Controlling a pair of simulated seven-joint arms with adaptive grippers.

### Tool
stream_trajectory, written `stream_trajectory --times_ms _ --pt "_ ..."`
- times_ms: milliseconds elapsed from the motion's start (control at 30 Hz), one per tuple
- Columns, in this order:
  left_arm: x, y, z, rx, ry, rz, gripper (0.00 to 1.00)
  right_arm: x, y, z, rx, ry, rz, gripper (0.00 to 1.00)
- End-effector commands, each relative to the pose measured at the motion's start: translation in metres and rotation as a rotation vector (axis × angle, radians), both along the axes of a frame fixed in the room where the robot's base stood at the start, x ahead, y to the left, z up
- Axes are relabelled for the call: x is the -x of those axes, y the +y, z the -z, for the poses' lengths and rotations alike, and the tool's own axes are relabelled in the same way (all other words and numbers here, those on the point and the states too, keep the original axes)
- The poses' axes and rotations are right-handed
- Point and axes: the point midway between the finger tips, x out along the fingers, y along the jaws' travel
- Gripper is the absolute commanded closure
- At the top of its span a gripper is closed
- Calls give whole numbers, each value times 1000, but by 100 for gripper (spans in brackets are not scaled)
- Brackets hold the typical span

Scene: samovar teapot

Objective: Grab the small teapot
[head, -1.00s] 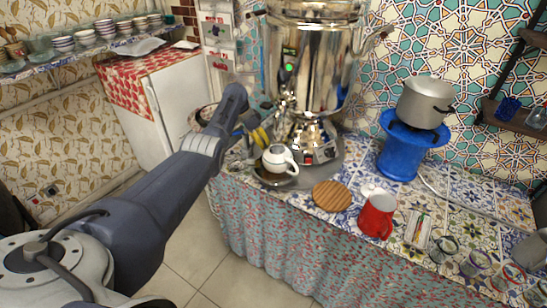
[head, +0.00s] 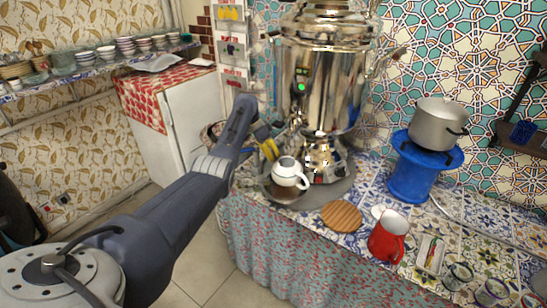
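A small white pot with a handle on its right side (head: 286,174) stands on the round grey tray (head: 335,193) at the samovar's foot, with a brown patch below it. I take it for the small teapot. The large shiny samovar (head: 325,85) stands behind it. My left gripper (head: 268,146), with yellow parts showing, is just above and left of the white pot and seems apart from it. The finger gap is too small to read. My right gripper is not in view.
A round wooden board (head: 341,216), a red jug (head: 388,238), a small tray (head: 430,254) and several glasses line the counter's front. A grey pot (head: 438,125) sits on a blue stand (head: 412,168). A white fridge (head: 180,120) stands left.

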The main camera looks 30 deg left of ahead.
Motion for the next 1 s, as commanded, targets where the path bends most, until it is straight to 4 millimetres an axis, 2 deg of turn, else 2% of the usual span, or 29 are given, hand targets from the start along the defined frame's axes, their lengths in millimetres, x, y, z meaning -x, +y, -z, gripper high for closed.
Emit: stream_trajectory --times_ms 367,1000 --pt "25 2 -1 -4 -6 -1 100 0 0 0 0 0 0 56" --pt "87 7 -1 -6 -5 -1 100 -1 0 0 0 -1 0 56"
